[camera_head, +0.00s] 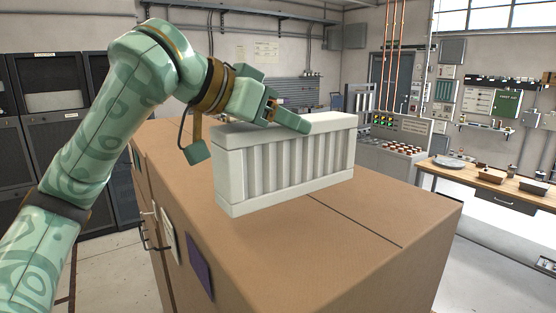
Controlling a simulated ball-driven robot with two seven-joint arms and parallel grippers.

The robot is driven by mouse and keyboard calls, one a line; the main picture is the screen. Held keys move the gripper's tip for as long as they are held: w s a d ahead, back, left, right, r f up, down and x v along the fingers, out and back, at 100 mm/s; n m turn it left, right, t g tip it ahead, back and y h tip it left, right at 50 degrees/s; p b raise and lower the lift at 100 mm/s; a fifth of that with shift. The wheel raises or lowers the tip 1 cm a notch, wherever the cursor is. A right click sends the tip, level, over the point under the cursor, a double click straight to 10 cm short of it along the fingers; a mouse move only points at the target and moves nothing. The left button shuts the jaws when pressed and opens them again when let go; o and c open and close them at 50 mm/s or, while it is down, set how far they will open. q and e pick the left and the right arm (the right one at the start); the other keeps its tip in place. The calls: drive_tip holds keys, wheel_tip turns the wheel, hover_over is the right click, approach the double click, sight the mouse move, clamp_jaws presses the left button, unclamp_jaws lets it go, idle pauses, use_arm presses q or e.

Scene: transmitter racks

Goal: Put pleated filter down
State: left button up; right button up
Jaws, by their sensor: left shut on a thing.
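The pleated filter (285,170) is a pale block with vertical pleats along its long side. It is upright, over the brown top of a large box-like cabinet (330,240). My left gripper (290,121) comes in from the left and is shut on the filter at its upper edge. One green finger shows along the filter's top; the other finger is hidden. I cannot tell whether the filter's underside touches the brown top or hangs just above it. My right gripper is not in view.
The brown top is clear in front and to the right of the filter. A wooden workbench (487,186) with trays stands at the right. A control console (398,140) stands behind. Dark racks (60,125) line the left wall.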

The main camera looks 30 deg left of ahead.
sight(212, 129)
use_arm(q)
drive_tip(key=f, duration=0.1)
drive_tip(key=w+a+f, duration=0.1)
drive_tip(key=shift+w+f, duration=0.2)
drive_tip(key=shift+f, duration=0.15)
drive_tip(key=f, duration=0.1)
drive_tip(key=f+b, duration=0.1)
drive_tip(key=f, duration=0.1)
drive_tip(key=shift+w+a+f, duration=0.1)
drive_tip(key=shift+w+f, duration=0.05)
drive_tip(key=shift+w, duration=0.05)
drive_tip(key=shift+s, duration=0.1)
drive_tip(key=o, duration=1.4)
drive_tip(key=shift+f, duration=0.1)
drive_tip(key=shift+r, duration=0.25)
drive_tip(key=v, duration=1.2)
drive_tip(key=shift+f, duration=0.15)
